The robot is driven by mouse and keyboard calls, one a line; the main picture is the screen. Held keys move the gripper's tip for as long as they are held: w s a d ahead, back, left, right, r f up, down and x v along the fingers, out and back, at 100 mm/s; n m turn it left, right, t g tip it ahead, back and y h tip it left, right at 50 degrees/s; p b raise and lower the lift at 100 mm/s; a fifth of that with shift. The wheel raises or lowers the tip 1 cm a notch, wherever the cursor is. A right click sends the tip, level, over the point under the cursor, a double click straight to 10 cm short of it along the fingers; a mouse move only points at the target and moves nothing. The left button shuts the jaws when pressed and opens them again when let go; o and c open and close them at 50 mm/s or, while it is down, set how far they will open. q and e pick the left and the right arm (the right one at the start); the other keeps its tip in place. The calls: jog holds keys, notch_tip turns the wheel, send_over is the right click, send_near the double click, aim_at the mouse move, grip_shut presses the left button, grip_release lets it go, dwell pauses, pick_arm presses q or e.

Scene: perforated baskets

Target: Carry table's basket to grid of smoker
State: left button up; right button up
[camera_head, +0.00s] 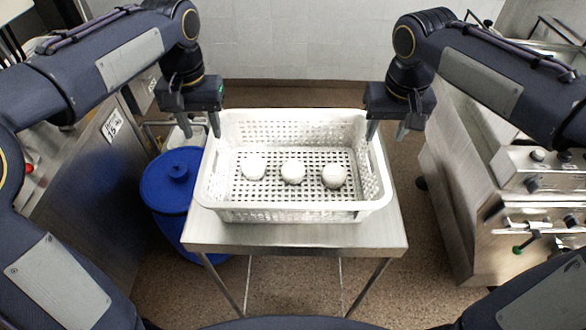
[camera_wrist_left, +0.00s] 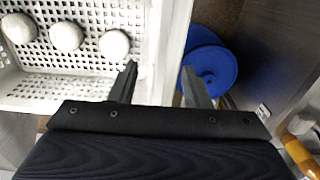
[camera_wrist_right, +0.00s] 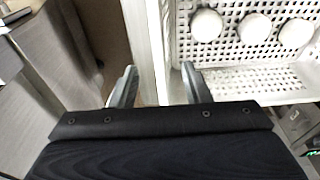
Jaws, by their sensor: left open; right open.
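The white perforated basket (camera_head: 290,215) stands upright on a small steel table (camera_head: 300,236). Three round white items (camera_head: 293,172) lie in a row on its floor. My left gripper (camera_head: 200,126) is open at the basket's left side, near the far corner. In the left wrist view its fingers (camera_wrist_left: 158,75) lie either side of the basket's side rim. My right gripper (camera_head: 387,130) is open at the right side, near the far corner. In the right wrist view its fingers (camera_wrist_right: 160,75) also lie either side of the rim. I cannot tell whether either touches it.
A blue lidded bin (camera_head: 172,185) stands on the floor left of the table. Steel equipment with knobs (camera_head: 535,185) stands at the right, and a steel cabinet (camera_head: 95,165) at the left. I cannot tell which is the smoker. Open floor shows in front of the table.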

aim_at(208, 150)
pick_arm(q)
jog(key=shift+f, duration=3.95)
pick_arm(e)
jog(key=shift+w+f, duration=0.2)
jog(key=shift+f, duration=1.1)
jog(key=shift+w+f, duration=0.15)
jog(key=shift+f, duration=1.15)
jog(key=shift+w+f, duration=0.2)
jog(key=shift+f, duration=1.1)
pick_arm(q)
grip_shut()
pick_arm(e)
grip_shut()
jog(key=shift+r, duration=0.1)
